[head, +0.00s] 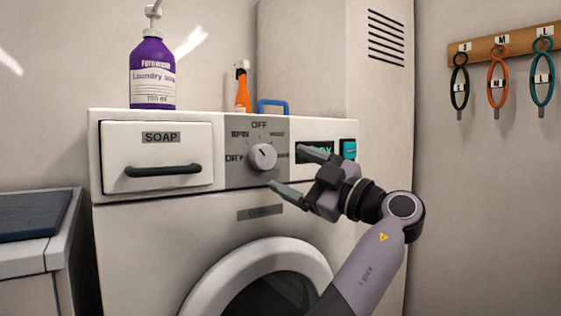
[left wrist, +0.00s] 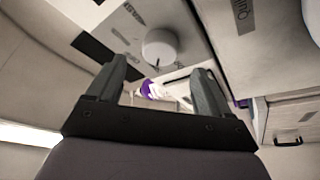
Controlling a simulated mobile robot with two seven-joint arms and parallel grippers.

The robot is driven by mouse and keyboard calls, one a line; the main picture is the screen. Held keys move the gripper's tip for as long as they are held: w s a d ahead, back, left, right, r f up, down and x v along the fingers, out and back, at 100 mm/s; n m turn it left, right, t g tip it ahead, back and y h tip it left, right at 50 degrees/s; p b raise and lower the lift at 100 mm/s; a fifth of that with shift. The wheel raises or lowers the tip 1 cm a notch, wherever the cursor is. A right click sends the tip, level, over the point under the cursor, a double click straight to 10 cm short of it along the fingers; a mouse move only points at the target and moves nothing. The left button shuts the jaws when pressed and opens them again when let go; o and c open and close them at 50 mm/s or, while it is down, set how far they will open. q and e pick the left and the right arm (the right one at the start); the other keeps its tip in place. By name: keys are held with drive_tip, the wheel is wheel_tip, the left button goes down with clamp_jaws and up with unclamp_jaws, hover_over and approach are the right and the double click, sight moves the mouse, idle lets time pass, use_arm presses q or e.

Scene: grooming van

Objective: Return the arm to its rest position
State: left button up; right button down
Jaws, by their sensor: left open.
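My left gripper (head: 288,170) is open and empty in front of the washing machine's control panel. Its fingers point left toward the round white dial (head: 262,157), which sits just left of the fingertips. I see no contact between them. In the left wrist view the two open fingers (left wrist: 160,85) frame a gap, and the dial (left wrist: 160,48) shows beyond it. The left arm reaches up from the bottom of the head view, crossing the machine's right side. My right gripper is not in view.
The washing machine (head: 140,222) has a closed soap drawer (head: 155,185) and a round door (head: 213,283) below. A purple laundry soap bottle (head: 152,75) and an orange bottle (head: 242,90) stand on top. Collars hang from a wooden rack (head: 477,50) at right. Open air lies right of the arm.

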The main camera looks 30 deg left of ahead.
use_arm(q)
drive_tip(key=shift+d+f, duration=0.25)
drive_tip(key=shift+d, duration=0.45)
